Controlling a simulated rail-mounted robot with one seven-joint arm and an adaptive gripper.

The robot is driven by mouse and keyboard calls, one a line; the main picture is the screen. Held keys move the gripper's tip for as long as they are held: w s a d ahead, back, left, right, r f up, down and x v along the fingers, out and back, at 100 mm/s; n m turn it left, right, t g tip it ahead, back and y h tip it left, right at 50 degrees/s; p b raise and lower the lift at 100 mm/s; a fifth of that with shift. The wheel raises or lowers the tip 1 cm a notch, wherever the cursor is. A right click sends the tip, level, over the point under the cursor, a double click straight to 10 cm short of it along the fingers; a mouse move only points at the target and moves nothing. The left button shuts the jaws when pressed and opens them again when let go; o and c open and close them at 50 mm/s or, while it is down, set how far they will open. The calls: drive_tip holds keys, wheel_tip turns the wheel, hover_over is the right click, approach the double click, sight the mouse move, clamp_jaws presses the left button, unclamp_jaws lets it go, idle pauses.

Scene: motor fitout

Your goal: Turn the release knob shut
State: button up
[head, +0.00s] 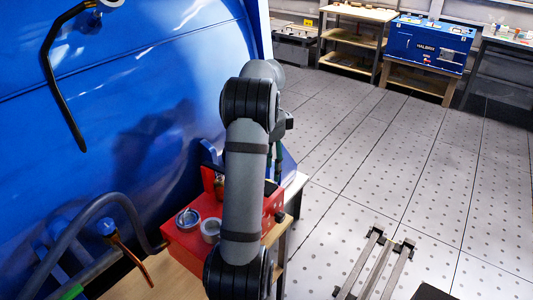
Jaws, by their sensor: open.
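A red box (185,240) stands on a small bench beside the blue machine. A small dark knob (280,216) sticks out from the box's right side. I cannot tell whether it is the release knob or how it is turned. My grey arm rises from the bottom of the head view across the box and hides much of its middle. The end of my arm is hidden behind its own links, so my gripper does not show.
The large blue curved body (150,90) fills the left side. Hoses (95,212) curve at its lower left. Round metal tins (188,218) sit on the red box. A metal rail frame (375,262) is at the lower right. Open floor (400,160) lies to the right.

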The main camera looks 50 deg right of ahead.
wheel_tip(320, 180, up, 8)
drive_tip(key=shift+f, duration=0.25)
drive_tip(key=shift+f, duration=0.1)
wheel_tip(320, 180, down, 12)
drive_tip(key=shift+r, duration=0.1)
idle(0.7)
